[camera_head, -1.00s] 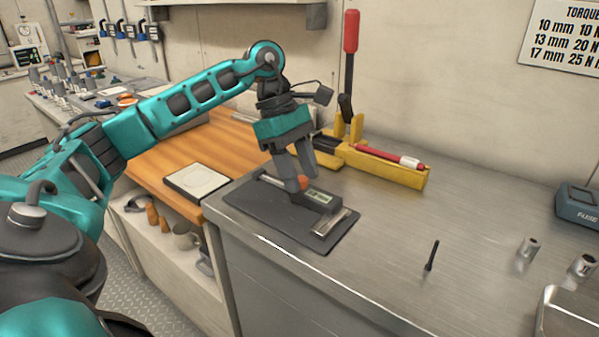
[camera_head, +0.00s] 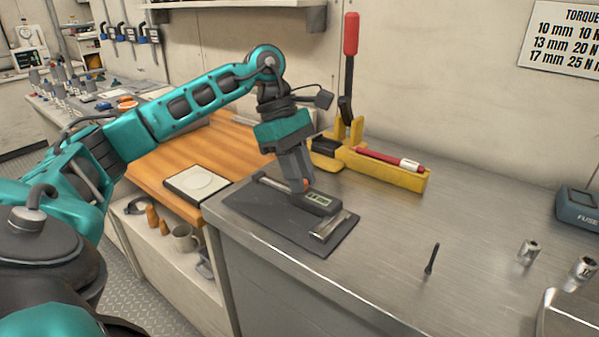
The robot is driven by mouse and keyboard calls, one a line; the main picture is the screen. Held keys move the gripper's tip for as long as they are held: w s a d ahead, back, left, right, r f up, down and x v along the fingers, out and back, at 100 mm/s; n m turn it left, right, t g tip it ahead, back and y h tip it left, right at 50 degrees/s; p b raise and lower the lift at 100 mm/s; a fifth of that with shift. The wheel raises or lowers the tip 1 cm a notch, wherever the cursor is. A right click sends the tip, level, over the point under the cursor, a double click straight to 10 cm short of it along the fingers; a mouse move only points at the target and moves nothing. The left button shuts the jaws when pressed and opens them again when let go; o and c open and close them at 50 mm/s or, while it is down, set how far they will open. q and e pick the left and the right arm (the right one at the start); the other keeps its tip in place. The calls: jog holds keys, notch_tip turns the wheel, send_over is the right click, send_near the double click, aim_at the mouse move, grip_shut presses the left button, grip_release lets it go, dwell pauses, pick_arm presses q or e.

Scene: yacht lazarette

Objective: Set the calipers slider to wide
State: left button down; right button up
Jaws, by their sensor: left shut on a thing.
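The calipers (camera_head: 320,201) lie on a dark grey mat (camera_head: 262,212) at the left end of the metal bench. The slider has a dark body with a small display, and an orange knob (camera_head: 305,185) shows at its near-left end. The metal jaws (camera_head: 330,226) lie at the right edge of the mat, and part of the beam (camera_head: 270,183) shows to the left of my gripper. My left gripper (camera_head: 301,183) points down and is shut on the orange knob. The fingers hide part of the slider and beam. My right gripper is not in view.
A yellow fixture (camera_head: 385,168) with a red-handled lever stands behind the mat. A small black pin (camera_head: 432,259) and metal sockets (camera_head: 528,251) stand to the right. A blue-grey box (camera_head: 578,207) is at the far right.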

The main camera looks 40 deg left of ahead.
pick_arm(q)
jog(key=a, duration=0.4)
jog(key=shift+s+a, duration=0.15)
jog(key=shift+s, duration=0.1)
jog(key=c, duration=1)
grip_release()
